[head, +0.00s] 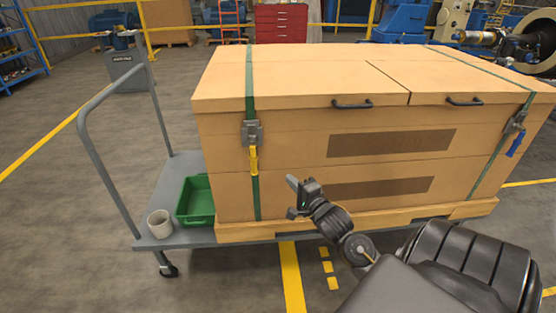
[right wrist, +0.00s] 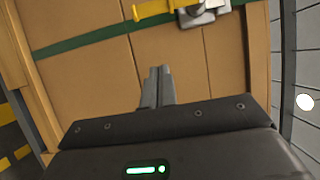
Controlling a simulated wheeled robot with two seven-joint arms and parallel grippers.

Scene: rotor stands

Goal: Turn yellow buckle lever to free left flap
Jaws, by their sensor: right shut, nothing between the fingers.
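The yellow buckle lever (head: 254,159) hangs down from a grey metal buckle (head: 252,133) on the left green strap (head: 250,85), on the front of the large tan crate (head: 290,150). The left flap (head: 300,80) lies flat and closed on top, with a dark handle (head: 352,105) at its front edge. My right gripper (head: 298,191) is shut and empty, in front of the crate, below and to the right of the lever. In the right wrist view, the shut fingers (right wrist: 158,75) point toward the yellow lever (right wrist: 150,9) and stay apart from it. My left gripper is not in view.
A blue lever (head: 515,145) hangs on the right strap's buckle. The floor in front is clear.

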